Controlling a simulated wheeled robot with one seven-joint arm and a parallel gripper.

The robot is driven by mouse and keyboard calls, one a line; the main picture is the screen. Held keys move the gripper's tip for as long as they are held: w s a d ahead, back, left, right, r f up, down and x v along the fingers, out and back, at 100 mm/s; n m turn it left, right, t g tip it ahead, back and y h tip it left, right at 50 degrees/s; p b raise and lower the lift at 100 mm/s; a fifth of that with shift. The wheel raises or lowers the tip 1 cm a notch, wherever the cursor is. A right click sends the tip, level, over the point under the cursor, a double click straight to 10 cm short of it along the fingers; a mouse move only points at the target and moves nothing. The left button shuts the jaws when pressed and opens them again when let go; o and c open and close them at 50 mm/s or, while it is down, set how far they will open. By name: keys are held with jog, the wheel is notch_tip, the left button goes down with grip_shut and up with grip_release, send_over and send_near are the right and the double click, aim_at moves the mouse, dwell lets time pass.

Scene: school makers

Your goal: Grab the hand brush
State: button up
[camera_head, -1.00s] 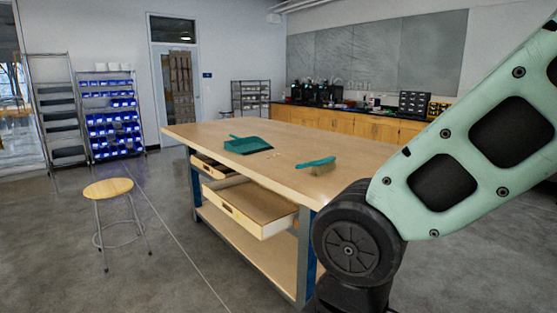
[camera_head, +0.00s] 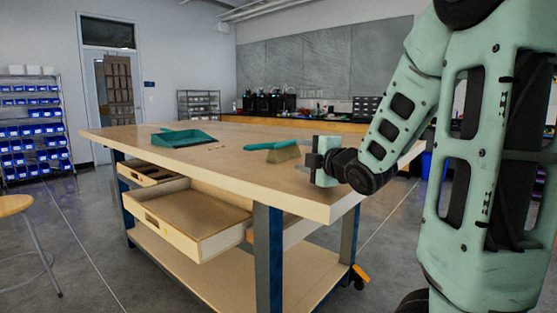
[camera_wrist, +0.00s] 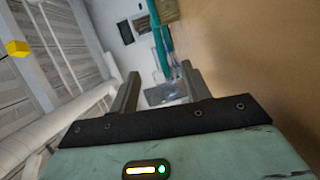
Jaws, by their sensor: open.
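The hand brush (camera_head: 268,147) lies on the workbench top (camera_head: 220,168), with a teal handle pointing left and tan bristles at its right end. My gripper (camera_head: 312,163) is just right of the bristles, near the bench's front right edge, apart from the brush as far as I can tell. In the wrist view its two fingers (camera_wrist: 160,78) are spread with nothing between them. The brush (camera_wrist: 156,30) shows there beyond the fingertips, turned on its side, near the top of the picture. A teal dustpan (camera_head: 182,138) lies farther left on the bench.
An open drawer (camera_head: 185,218) juts from the bench front, and a second one (camera_head: 148,174) is partly open. A stool (camera_head: 15,205) stands at the left. A few small bits lie between dustpan and brush.

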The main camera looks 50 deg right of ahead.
aim_at(271, 147)
jog(key=shift+s+d+r, duration=0.1)
jog(key=shift+d+r, duration=0.05)
jog(key=shift+d, duration=0.3)
jog(key=p, duration=0.2)
jog(key=shift+w+r+p, duration=0.3)
jog(key=shift+w+r, duration=0.05)
jog(key=w+p, duration=0.1)
jog(key=p, duration=0.2)
jog(key=shift+d, duration=0.15)
jog(key=shift+w+d+p, duration=0.1)
jog(key=shift+w+p, duration=0.05)
jog(key=shift+p, duration=0.95)
jog(key=shift+d+f+p, duration=0.1)
jog(key=shift+f+p, duration=0.05)
jog(key=shift+p, duration=0.9)
jog(key=p+x, duration=0.2)
jog(key=p, duration=0.2)
jog(key=shift+w, duration=0.15)
jog(key=p+x, duration=0.1)
jog(key=x, duration=0.7)
jog(key=p+x, duration=0.1)
jog(key=x, duration=0.3)
jog(key=shift+w+d+f+p, duration=0.15)
jog(key=shift+w+f+p, duration=0.2)
